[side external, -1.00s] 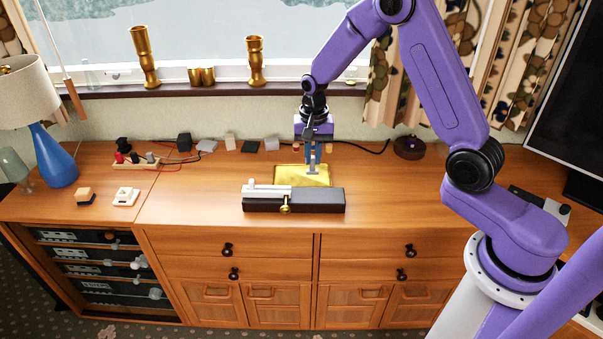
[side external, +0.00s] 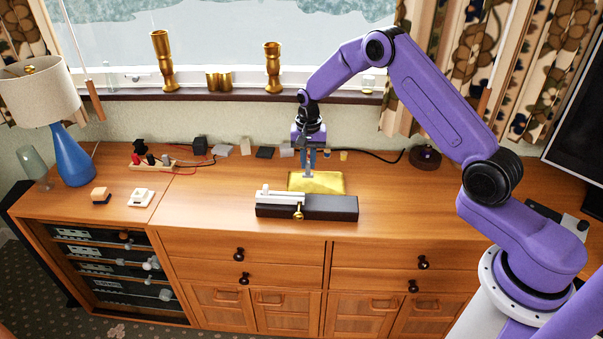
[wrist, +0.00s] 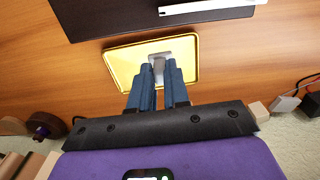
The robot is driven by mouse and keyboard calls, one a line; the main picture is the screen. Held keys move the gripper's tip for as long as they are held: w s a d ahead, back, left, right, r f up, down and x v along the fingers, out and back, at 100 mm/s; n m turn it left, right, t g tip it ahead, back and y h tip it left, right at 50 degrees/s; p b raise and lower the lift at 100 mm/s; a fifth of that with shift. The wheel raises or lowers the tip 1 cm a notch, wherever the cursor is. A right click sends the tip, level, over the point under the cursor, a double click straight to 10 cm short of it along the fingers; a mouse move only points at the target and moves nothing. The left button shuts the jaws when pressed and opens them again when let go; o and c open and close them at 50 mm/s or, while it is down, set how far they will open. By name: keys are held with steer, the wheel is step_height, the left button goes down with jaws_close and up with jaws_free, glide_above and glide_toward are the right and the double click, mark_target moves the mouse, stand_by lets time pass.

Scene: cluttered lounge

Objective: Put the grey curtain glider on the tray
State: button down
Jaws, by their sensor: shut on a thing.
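The tray (side external: 327,184) is a shallow gold rectangle on the wooden sideboard, behind a dark block with a white piece on it. It also shows in the wrist view (wrist: 120,66). My gripper (side external: 309,166) points down over the tray's back left part in the side view. Its blue fingers (wrist: 158,75) are shut on the grey curtain glider (wrist: 157,64), a small grey piece between the tips. The glider's lower end overlaps the tray in both views; I cannot tell whether it touches it. The fingers hide part of the glider.
The dark block (side external: 330,207) with its white bar and brass knob lies close in front of the tray. Several small blocks and a black cable lie along the wall behind. A dark round object (side external: 425,157) stands at the back right. The sideboard right of the tray is clear.

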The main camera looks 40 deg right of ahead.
steer(key=w+f, duration=0.1)
steer(key=f, duration=0.1)
steer(key=w+f, duration=0.2)
steer(key=shift+d, duration=0.1)
steer(key=shift+f, duration=1.3)
steer(key=c, duration=1.1)
jaws_free()
steer(key=shift+f, duration=0.15)
